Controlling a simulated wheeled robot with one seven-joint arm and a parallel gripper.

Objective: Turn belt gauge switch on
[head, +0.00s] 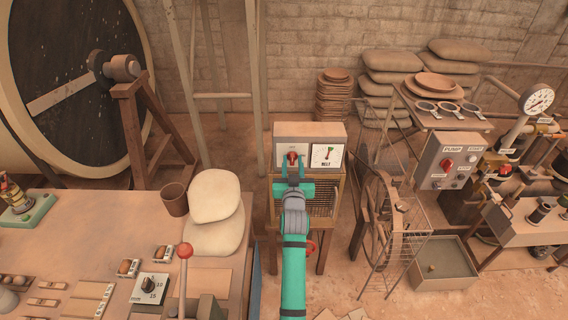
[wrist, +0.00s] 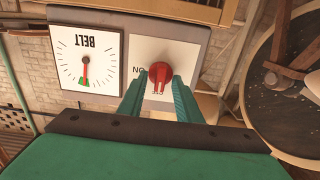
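The belt gauge box (head: 310,131) has a white switch plate with a red knob (head: 292,158) and a white BELT dial (head: 327,156). In the wrist view, turned upside down, the red knob (wrist: 160,75) stands upright in the picture, its lower end by the OFF label, with ON to its left. The dial (wrist: 88,52) shows its needle in a green band. My gripper (wrist: 160,83) is open, with one teal finger on each side of the knob; firm contact cannot be seen. In the head view my gripper (head: 292,174) covers part of the plate.
A table (head: 140,205) with a cup and sacks stands to the left. A spoked wheel (head: 385,215) and a pump box (head: 446,160) stand to the right.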

